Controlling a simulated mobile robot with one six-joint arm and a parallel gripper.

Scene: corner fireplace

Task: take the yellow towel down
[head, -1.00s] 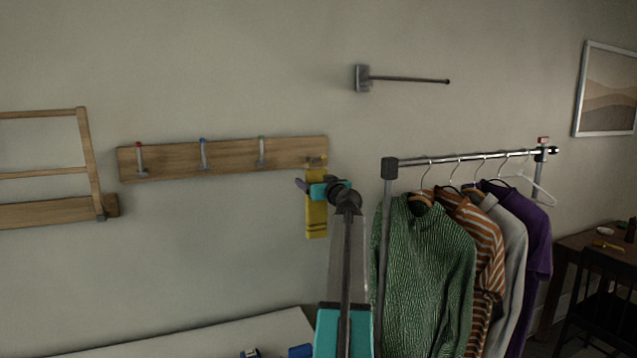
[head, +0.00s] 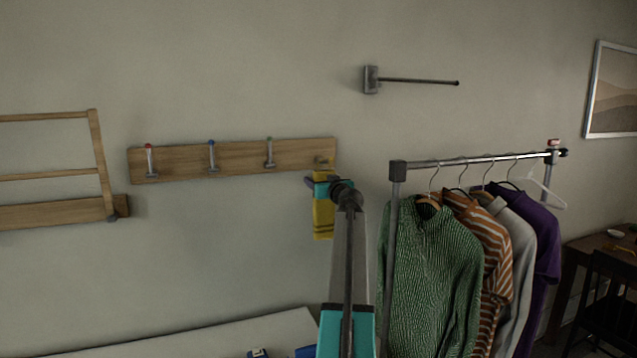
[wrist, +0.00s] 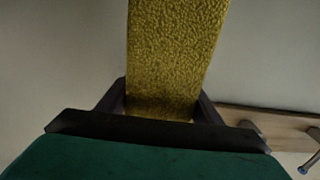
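The yellow towel (head: 323,220) hangs narrow and upright from the rightmost hook (head: 325,162) of the wooden wall rack (head: 238,157). My gripper (head: 313,182) is at the towel's upper part, just below the hook, and hides some of it. In the wrist view the towel (wrist: 172,60) runs down between the two dark fingers of my gripper (wrist: 160,98), with one finger beside each edge. The fingers are apart and look open around the towel. Whether they touch its edges I cannot tell.
Three more hooks on the rack, with red, blue and green tips, are empty. A clothes rail (head: 472,160) with a green sweater (head: 432,265) and other garments stands close on the right. A metal wall arm (head: 415,81) is above. A pale surface (head: 230,335) lies below.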

